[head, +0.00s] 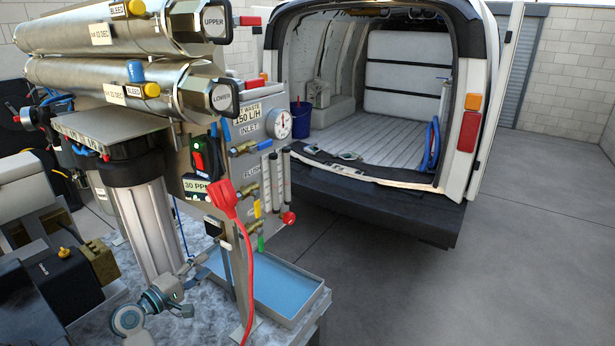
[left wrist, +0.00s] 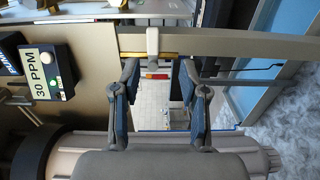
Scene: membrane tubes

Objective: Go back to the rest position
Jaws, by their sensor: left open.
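My left gripper (head: 178,290) is low in the head view, in front of the filter stand and beside the clear filter housing (head: 147,225). In the left wrist view its two blue-padded fingers (left wrist: 160,85) are apart with nothing gripped between them. A beige frame bar with a pale block (left wrist: 153,42) lies beyond the fingertips; I cannot tell how near. The two steel membrane tubes, UPPER (head: 110,32) and LOWER (head: 120,84), lie on top of the stand. My right gripper is not in view.
A 30 PPM meter (left wrist: 46,76) is left of the fingers in the wrist view. A red lead (head: 240,240) hangs down the stand's front. A blue-bottomed tray (head: 300,315) sits on the bench. An open van (head: 375,190) stands behind; the floor at right is clear.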

